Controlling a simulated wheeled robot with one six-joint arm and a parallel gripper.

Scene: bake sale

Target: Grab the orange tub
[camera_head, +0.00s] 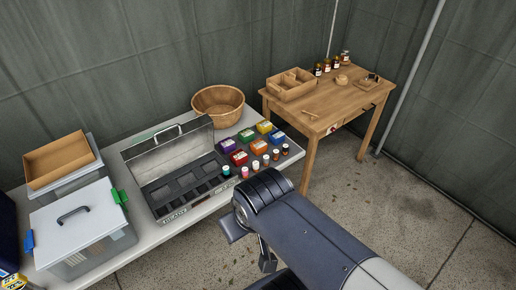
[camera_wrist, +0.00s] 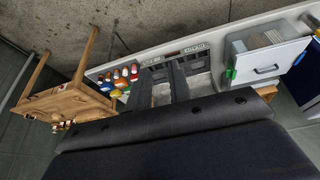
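The orange tub (camera_head: 259,147) stands on the long white table in the head view, in the front row of coloured tubs, between a red tub (camera_head: 239,157) and a blue tub (camera_head: 277,137). My gripper (camera_wrist: 158,82) shows two dark fingers set apart in the wrist view, with nothing held between them. In the head view it is partly hidden by my arm, in front of the table and nearer the camera than the tubs. The tubs and bottles form a small cluster left of the fingers in the wrist view; the orange one is too small there to pick out surely.
Several small bottles (camera_head: 256,166) stand in front of the tubs. A purple tub (camera_head: 228,145), green tub (camera_head: 247,135) and yellow tub (camera_head: 264,127) stand behind. An open metal case (camera_head: 178,160) is left, a wicker bowl (camera_head: 218,102) behind. A wooden table (camera_head: 350,97) stands right.

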